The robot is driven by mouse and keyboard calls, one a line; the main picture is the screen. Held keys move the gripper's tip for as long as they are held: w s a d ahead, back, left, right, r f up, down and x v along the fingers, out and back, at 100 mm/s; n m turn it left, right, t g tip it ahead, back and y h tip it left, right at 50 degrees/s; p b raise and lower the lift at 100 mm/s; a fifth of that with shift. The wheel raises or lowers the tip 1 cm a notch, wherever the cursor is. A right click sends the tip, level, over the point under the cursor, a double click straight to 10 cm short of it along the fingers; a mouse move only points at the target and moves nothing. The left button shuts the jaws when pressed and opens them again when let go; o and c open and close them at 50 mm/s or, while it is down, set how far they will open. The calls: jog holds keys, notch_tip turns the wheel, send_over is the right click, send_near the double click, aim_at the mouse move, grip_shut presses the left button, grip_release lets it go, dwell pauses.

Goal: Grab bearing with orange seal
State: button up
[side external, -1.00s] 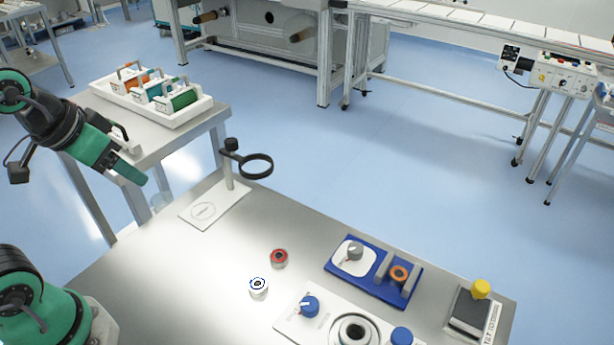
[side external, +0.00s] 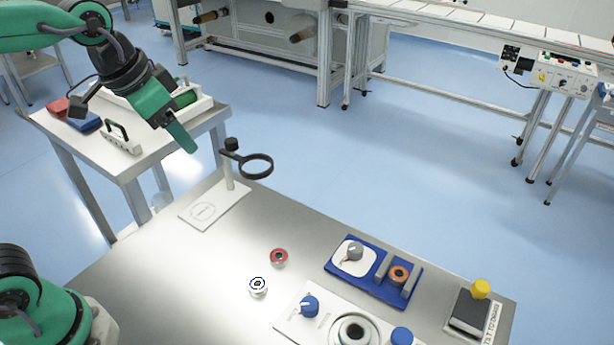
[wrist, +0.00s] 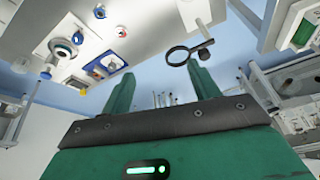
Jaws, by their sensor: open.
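The bearing with the orange seal (side external: 399,273) sits between the grey uprights of a blue fixture (side external: 342,276) on the right part of the metal table. In the wrist view the blue fixture (wrist: 97,70) shows small at upper left. My gripper (side external: 185,140) is up at the left of the side view, above the gap between the white side table and the metal table, far from the orange-sealed bearing. In the wrist view its green fingers (wrist: 163,85) are apart with nothing between them.
A red-sealed bearing (side external: 279,258) and a blue-sealed bearing (side external: 258,286) stand on the metal table. A magnifier ring on a post (side external: 256,166) rises near my gripper. A white panel with blue knobs (side external: 290,325) and a box with a yellow cap (side external: 481,290) are nearby.

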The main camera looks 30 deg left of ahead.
jog(key=w+d+m+g, duration=0.1)
jog(key=w+d+m, duration=0.2)
jog(key=w+d, duration=0.6)
jog(key=m+g, duration=0.3)
jog(key=m, duration=0.6)
send_near(399, 274)
jog(key=shift+w+d+y, duration=0.1)
jog(key=shift+w+y, duration=0.15)
jog(key=shift+y, duration=0.05)
jog(key=shift+s+d+f, duration=0.1)
jog(key=shift+d+f, duration=0.3)
jog(key=shift+d, duration=0.05)
jog(key=shift+f, duration=1.3)
jog(key=shift+a, duration=0.1)
jog(key=shift+a+f, duration=0.2)
jog(key=shift+f, duration=2.4)
